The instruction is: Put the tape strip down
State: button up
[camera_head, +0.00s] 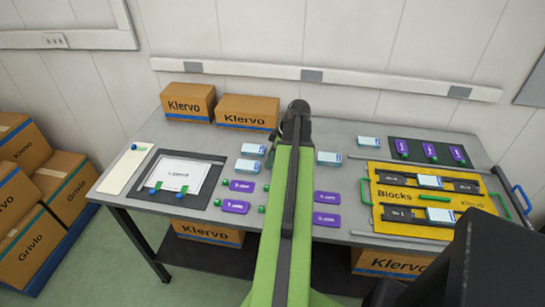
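My green and black arm reaches over the middle of the table (322,262). The dark far end of my arm, with my gripper (297,115), is near the table's back edge. The fingers are hidden or too small to read, so I cannot tell whether they are open or hold a tape strip. A white sheet (172,172) lies on a black board (204,176) at the left. Two small blue-green pieces, possibly tape, sit at its lower edge, a left one (156,187) and a right one (180,191).
Several purple labelled pieces (235,206) and pale blue-white boxes (253,149) lie around my arm. A yellow Blocks tray (395,195) and a dark mat (397,143) are at the right. Klervo cartons (247,111) stand at the back. A pale strip (123,171) lies far left.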

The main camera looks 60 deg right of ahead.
jog(key=p+v, duration=1.1)
jog(key=v, duration=0.1)
jog(key=shift+s, duration=0.15)
jog(key=shift+d+r, duration=0.1)
